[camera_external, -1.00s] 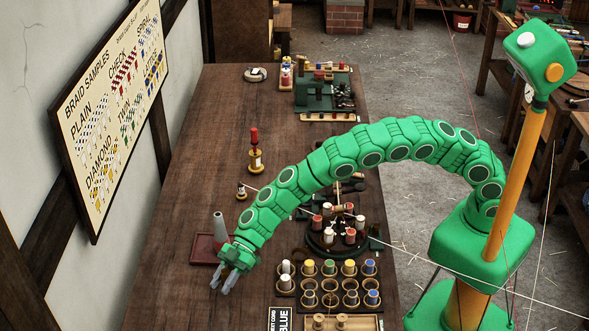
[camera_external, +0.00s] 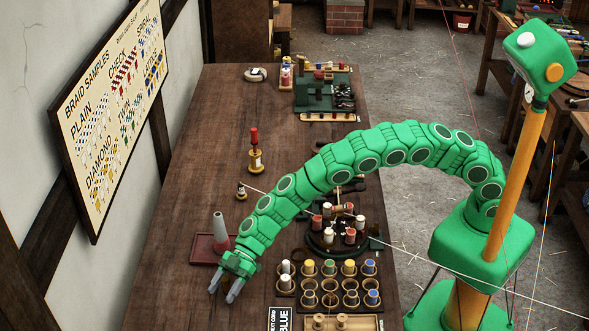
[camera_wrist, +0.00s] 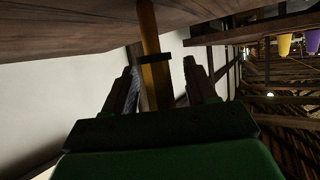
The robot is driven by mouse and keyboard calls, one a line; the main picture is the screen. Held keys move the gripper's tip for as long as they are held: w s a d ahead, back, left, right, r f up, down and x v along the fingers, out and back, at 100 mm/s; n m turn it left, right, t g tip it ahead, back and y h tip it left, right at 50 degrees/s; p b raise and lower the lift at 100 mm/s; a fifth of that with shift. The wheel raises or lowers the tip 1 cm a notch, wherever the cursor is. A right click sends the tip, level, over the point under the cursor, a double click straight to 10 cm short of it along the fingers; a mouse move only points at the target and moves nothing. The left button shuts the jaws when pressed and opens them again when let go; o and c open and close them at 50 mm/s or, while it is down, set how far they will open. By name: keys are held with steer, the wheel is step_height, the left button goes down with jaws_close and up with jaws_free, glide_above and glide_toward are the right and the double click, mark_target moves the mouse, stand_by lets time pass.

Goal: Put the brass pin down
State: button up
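My gripper (camera_external: 225,288) is over the near left of the bench, with its two grey fingers pointing down and toward the viewer. The fingers are apart and I see nothing held between them in the outside view. In the wrist view, both fingers of my gripper (camera_wrist: 162,82) stand apart. A yellow post with a dark collar (camera_wrist: 154,72) shows between them; it looks to be behind them, though its distance is unclear.
A grey cone (camera_external: 220,228) stands by a dark red tray (camera_external: 203,250), close behind my gripper. A red-topped brass spindle (camera_external: 255,158) stands farther back. A bobbin rack (camera_external: 318,285) and round braiding stand (camera_external: 316,238) are to the right. The bench's left middle is clear.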

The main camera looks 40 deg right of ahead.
steer(key=shift+d+r, duration=0.1)
steer(key=shift+r, duration=0.1)
steer(key=v, duration=1.1)
steer(key=shift+d, duration=0.35)
steer(key=shift+w+r, duration=0.1)
steer(key=shift+w, duration=0.05)
